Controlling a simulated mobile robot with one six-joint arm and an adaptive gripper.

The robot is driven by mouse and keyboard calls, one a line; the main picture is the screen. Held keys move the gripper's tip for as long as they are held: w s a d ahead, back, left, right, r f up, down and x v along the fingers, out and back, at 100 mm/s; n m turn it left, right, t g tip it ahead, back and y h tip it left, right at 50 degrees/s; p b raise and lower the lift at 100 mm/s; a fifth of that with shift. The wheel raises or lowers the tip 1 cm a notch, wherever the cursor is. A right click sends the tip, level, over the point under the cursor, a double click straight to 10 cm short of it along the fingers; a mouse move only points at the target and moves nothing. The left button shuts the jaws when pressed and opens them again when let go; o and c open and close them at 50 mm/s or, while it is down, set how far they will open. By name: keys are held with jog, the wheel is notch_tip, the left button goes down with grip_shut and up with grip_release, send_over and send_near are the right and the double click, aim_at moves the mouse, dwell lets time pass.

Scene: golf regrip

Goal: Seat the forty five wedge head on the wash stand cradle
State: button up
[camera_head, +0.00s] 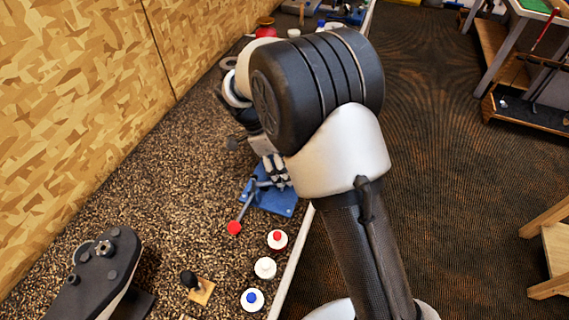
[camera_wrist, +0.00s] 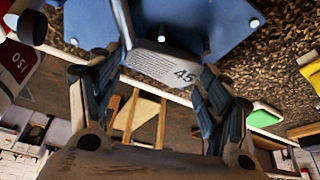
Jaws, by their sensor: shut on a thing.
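The forty five wedge head (camera_wrist: 165,66) is a grey, flat-faced piece marked "45" in the wrist view. My gripper (camera_wrist: 166,78) is shut on it, with one dark finger on each side. In the head view my gripper (camera_head: 276,170) shows only in part, just above a blue fixture (camera_head: 275,202) on the bench, and my arm hides the wedge head. In the wrist view a blue plate (camera_wrist: 225,32) with bolts lies right behind the wedge head. I cannot tell whether they touch, or whether this blue fixture is the wash stand cradle.
The blue fixture has a lever with a red knob (camera_head: 234,228). A dark device (camera_head: 98,262) stands at lower left. A wooden wall (camera_head: 70,100) bounds the bench. The floor at right is mostly clear.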

jog(key=o, duration=1.1)
jog(key=shift+o, duration=0.2)
jog(key=shift+r, duration=0.1)
jog(key=shift+r+p, duration=2)
jog(key=shift+r, duration=1.45)
